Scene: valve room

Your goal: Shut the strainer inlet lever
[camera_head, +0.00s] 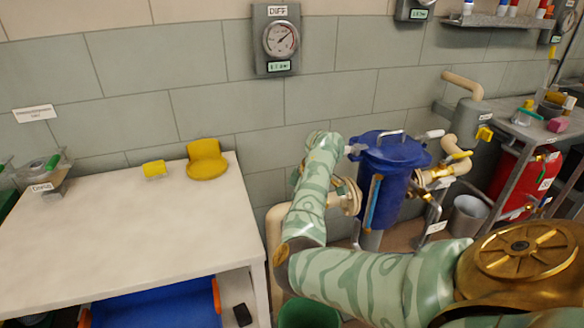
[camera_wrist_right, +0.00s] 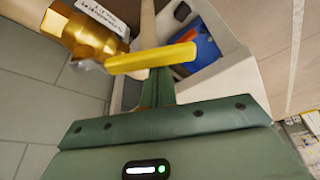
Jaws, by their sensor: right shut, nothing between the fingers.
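In the right wrist view a brass valve (camera_wrist_right: 92,36) has a yellow lever (camera_wrist_right: 150,60) and a white tag (camera_wrist_right: 102,17), its print upside down and hard to read. My right gripper (camera_wrist_right: 157,82) is shut and empty, its fingertips right at the lever's middle; I cannot tell whether they touch it. In the head view the blue strainer (camera_head: 385,190) stands on the floor by the wall. My right arm reaches up on its left side and hides the inlet valve and the gripper. A brass valve with a yellow handle (camera_head: 460,155) sits on the strainer's right side. My left gripper is out of view.
A white table (camera_head: 120,225) with a yellow block (camera_head: 155,169) and a yellow curved object (camera_head: 207,160) stands at left, above a blue bin (camera_head: 170,305). A green bucket (camera_head: 308,314), a grey bucket (camera_head: 467,214) and a red tank (camera_head: 512,180) stand on the floor. A gauge (camera_head: 280,40) hangs above.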

